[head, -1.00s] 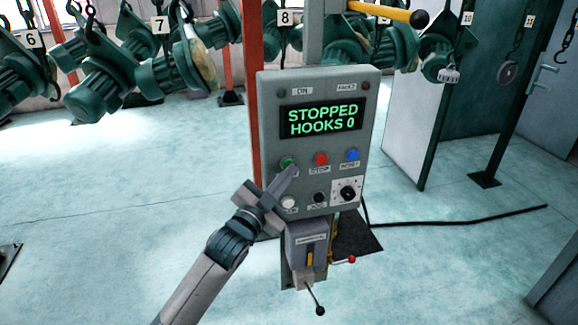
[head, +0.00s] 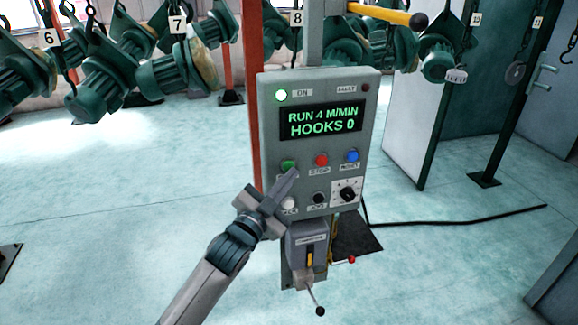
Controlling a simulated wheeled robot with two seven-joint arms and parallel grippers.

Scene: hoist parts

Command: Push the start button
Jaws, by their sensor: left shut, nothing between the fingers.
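The grey control panel (head: 325,95) stands upright in the middle of the head view. Its screen (head: 322,121) reads "RUN 4 M/MIN, HOOKS 0" in green. The green button (head: 288,165) is at the left of the row, beside the red button (head: 321,160) and the blue button (head: 352,156); its label is hidden. The ON lamp (head: 281,95) is lit white-green. My left gripper (head: 292,174) is shut and empty, its tip just below and right of the green button, seemingly close to the panel face. My right gripper is not in view.
Green motors hang on numbered hooks (head: 178,24) across the back. A yellow lever with a black knob (head: 419,20) sticks out above the panel. A grey box with a lever (head: 307,240) is below it. A black cable (head: 460,220) lies on the floor at right.

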